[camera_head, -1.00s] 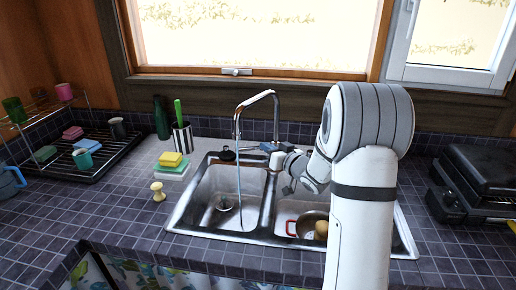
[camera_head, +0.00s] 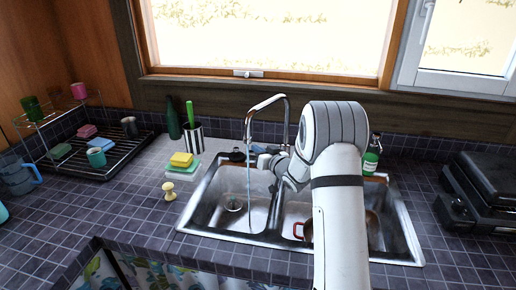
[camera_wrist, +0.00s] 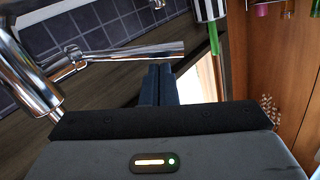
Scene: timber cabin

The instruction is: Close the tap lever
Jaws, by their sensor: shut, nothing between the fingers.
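The chrome tap (camera_head: 284,112) stands behind the double sink, its arched spout over the left basin. A thin stream of water (camera_head: 249,180) runs from it. In the wrist view, the tap body (camera_wrist: 22,65) is at the left and its tapered chrome lever (camera_wrist: 130,55) sticks out to the right. My gripper (camera_head: 262,158) is at the tap's base in the head view, partly hidden by my arm. In the wrist view, my gripper (camera_wrist: 159,68) is shut and empty, its fingertips beside the lever's free end. I cannot tell whether they touch it.
The sink (camera_head: 208,215) holds a pot with a red handle (camera_head: 298,230) in its right basin, partly behind my arm. Sponges (camera_head: 181,160), a utensil cup (camera_head: 194,138) and a dark green bottle (camera_head: 173,124) stand left. A soap bottle (camera_head: 372,155) stands right.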

